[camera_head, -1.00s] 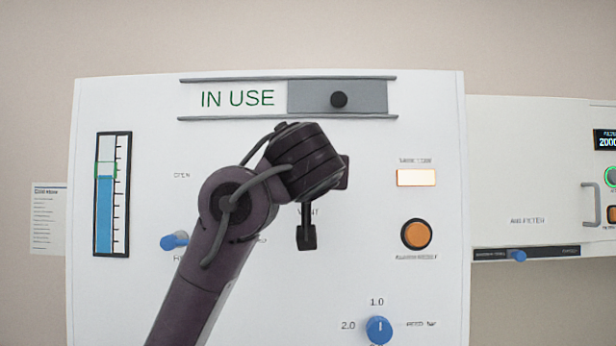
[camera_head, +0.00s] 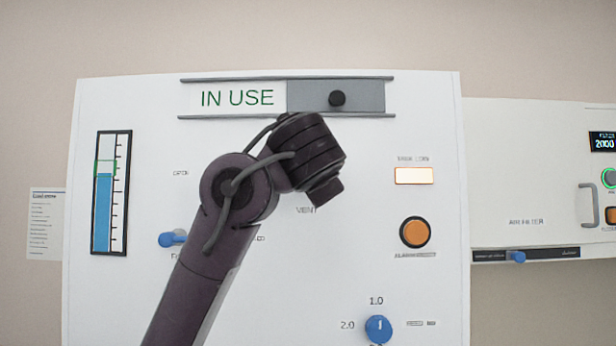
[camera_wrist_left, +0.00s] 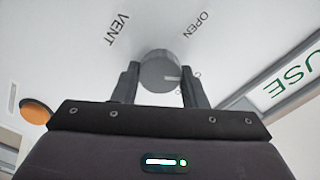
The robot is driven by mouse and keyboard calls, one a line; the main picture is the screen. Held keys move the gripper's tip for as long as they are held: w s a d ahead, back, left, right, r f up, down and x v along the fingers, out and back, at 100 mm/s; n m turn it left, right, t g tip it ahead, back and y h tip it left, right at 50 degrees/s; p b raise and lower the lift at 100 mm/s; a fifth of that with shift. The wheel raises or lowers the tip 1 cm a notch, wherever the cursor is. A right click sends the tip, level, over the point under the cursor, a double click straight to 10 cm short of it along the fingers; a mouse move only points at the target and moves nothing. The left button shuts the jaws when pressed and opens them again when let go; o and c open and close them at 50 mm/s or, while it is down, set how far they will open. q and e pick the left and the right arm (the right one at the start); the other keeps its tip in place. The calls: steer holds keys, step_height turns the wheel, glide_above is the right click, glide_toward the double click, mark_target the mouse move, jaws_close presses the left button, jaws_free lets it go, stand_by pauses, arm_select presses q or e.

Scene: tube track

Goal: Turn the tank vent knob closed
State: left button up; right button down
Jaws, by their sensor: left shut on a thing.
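The grey round vent knob (camera_wrist_left: 158,70) sits on the white panel in the left wrist view, with a pale mark on its face. The labels VENT and OPEN are printed near it. My left gripper (camera_wrist_left: 160,82) is shut on the knob, one finger on each side. In the head view my left arm covers the knob and the fingers, and the VENT label (camera_head: 306,210) shows just below my wrist. My right gripper is in neither view.
The white panel (camera_head: 380,260) also carries a blue level gauge (camera_head: 104,210), a small blue knob (camera_head: 173,239), an orange button (camera_head: 415,232), a blue dial (camera_head: 378,329) and an IN USE slider (camera_head: 337,99). An air filter unit (camera_head: 530,180) stands at the right.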

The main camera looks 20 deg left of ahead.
arm_select(q)
steer(key=shift+f+m+b, duration=0.2)
steer(key=shift+m+b, duration=0.15)
steer(key=shift+m, duration=3.15)
steer(key=o, duration=1)
steer(key=shift+d, duration=0.1)
steer(key=shift+s, duration=0.1)
steer(key=b+v, duration=0.4)
steer(key=v, duration=0.3)
steer(key=shift+s+d+r+b, duration=0.1)
steer(key=shift+s+b, duration=0.2)
